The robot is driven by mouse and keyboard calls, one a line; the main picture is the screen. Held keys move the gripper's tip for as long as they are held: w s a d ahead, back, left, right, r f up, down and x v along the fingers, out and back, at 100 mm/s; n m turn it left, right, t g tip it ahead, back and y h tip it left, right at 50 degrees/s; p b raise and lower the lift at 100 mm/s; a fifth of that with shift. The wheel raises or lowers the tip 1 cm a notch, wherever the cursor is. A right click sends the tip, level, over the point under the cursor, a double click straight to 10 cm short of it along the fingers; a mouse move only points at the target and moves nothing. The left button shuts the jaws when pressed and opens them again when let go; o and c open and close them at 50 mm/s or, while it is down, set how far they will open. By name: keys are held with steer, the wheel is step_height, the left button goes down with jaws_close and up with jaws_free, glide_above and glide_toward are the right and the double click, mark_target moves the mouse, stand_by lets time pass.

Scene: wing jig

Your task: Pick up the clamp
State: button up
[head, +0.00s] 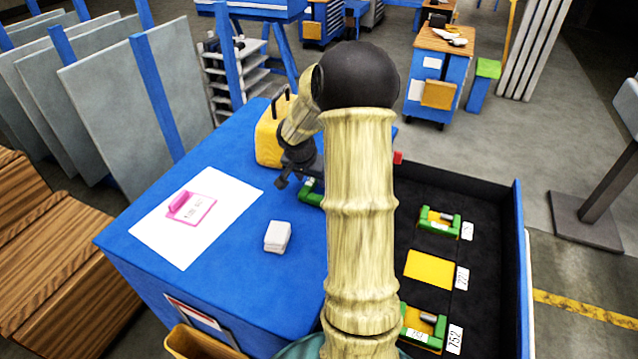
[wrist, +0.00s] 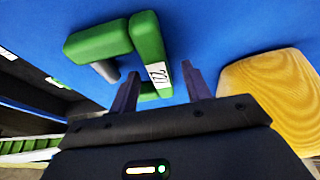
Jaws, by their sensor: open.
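A green C-shaped clamp (wrist: 148,42) with a white number label and a grey screw lies on the blue table top in the wrist view. In the head view only part of this clamp (head: 311,193) shows; my arm hides the rest. My gripper (wrist: 163,71) is open, with its two dark fingers apart and pointing at the clamp's labelled side. One arm of the clamp shows between the fingers; I cannot tell whether they touch it. In the head view my gripper (head: 284,181) is just left of the clamp.
A yellow block with a dark handle (head: 268,140) stands close behind my gripper, and also at right in the wrist view (wrist: 270,95). A black tray (head: 483,262) at right holds two green clamps and a bare yellow slot (head: 428,269). A white box (head: 277,237) and a paper sheet (head: 172,239) lie left.

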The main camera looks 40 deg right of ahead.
mark_target(310, 181)
stand_by(0.5)
jaws_close()
step_height(310, 181, up, 10)
steer(key=shift+b, duration=0.45)
steer(key=shift+w, duration=0.1)
stand_by(0.8)
